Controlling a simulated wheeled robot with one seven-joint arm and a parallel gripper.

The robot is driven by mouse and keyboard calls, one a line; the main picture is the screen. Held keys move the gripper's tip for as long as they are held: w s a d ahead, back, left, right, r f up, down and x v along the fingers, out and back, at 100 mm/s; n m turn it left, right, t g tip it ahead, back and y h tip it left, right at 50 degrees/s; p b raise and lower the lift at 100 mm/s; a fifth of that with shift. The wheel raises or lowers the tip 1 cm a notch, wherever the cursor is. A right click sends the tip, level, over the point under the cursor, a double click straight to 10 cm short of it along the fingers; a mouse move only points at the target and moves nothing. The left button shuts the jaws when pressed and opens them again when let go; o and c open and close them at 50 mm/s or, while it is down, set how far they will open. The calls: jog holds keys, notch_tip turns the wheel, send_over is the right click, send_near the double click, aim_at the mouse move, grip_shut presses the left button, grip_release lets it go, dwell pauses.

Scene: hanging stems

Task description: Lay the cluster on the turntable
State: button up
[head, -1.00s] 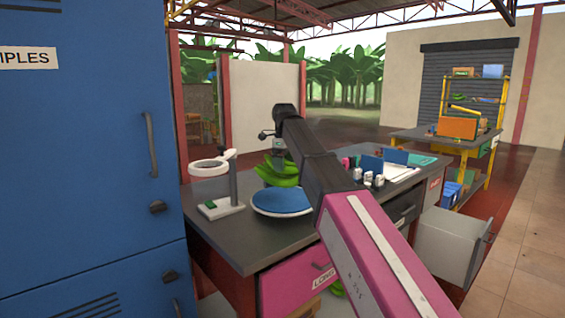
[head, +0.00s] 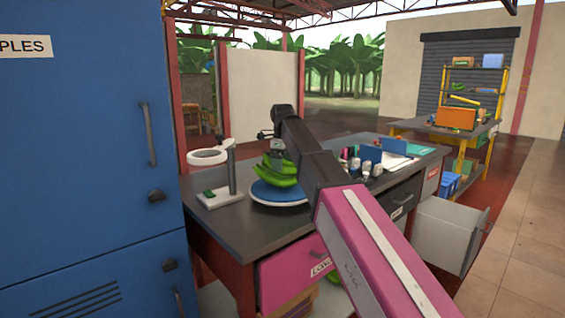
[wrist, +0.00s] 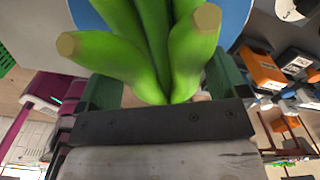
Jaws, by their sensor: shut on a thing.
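The cluster is a bunch of green bananas (head: 280,176), held over the blue round top of the turntable (head: 270,196) in the head view. My gripper (head: 279,150) is above the bunch, partly hidden by my arm. In the wrist view the bananas (wrist: 160,40) fill the upper middle, and my gripper (wrist: 160,95) is shut on their base between its two green fingers. The turntable's blue top (wrist: 236,15) shows behind them. I cannot tell whether the lowest bananas touch it.
The turntable stands on a grey desk (head: 220,222). A ring magnifier stand (head: 220,195) is close on its left. Small bottles (head: 365,170) and blue holders (head: 371,158) stand to the right. A tall blue cabinet (head: 80,150) is at the left, and an open drawer (head: 450,235) juts out at the right.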

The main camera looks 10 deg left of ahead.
jog(key=shift+f, duration=0.45)
dwell(0.3)
jog(key=o, duration=1.1)
